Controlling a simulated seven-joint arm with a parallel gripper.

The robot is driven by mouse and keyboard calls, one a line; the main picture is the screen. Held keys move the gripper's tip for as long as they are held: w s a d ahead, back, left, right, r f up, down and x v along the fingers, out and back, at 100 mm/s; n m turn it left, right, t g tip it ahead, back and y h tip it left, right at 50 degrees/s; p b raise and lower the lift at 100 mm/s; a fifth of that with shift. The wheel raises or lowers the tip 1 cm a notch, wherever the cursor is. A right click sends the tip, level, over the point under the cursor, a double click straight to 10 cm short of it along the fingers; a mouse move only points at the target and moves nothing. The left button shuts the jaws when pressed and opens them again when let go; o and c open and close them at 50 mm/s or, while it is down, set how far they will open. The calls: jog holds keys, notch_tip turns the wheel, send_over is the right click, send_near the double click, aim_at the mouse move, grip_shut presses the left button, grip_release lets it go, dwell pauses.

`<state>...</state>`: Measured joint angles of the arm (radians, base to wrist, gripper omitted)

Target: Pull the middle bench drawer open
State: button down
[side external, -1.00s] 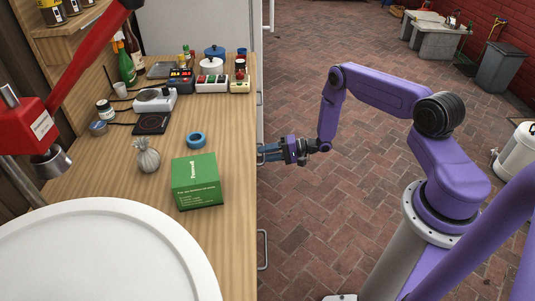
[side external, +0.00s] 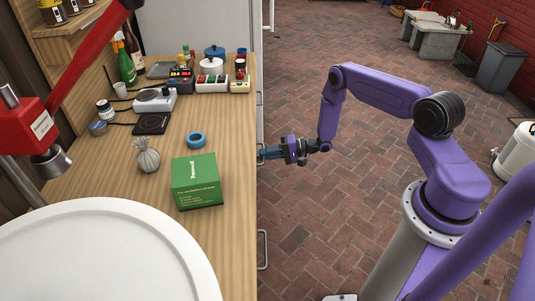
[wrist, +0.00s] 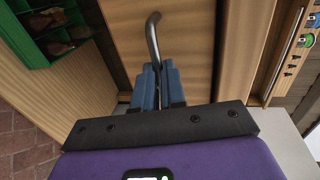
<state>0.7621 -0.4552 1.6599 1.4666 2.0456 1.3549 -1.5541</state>
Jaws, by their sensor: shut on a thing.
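My gripper (side external: 264,153) is at the right edge of the wooden bench, about halfway along its visible front. In the wrist view its blue fingers (wrist: 158,72) are shut on a grey metal bar handle (wrist: 153,35). The handle's curved end stands out beyond the fingertips; the rest is hidden between them. Behind it is a plain wooden front (wrist: 190,45), which I take to be the middle drawer. In the side view the drawer front is hidden by the bench top (side external: 232,235), and no opened drawer shows past the edge.
Another bar handle (side external: 262,250) sticks out nearer the camera. The brick floor (side external: 315,215) beside the bench is clear.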

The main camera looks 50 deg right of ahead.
jog(key=shift+d, duration=0.1)
dwell(0.7)
jog(key=f+v, duration=0.3)
jog(key=v, duration=1.2)
jog(key=s+d+f+v, duration=0.1)
jog(key=f+v, duration=0.2)
jog(key=v, duration=1.2)
jog(key=shift+s+d, duration=0.3)
jog(key=shift+f, duration=0.1)
jog(key=c, duration=1.2)
grip_release()
jog(key=v, duration=1.7)
jog(key=shift+s, duration=0.15)
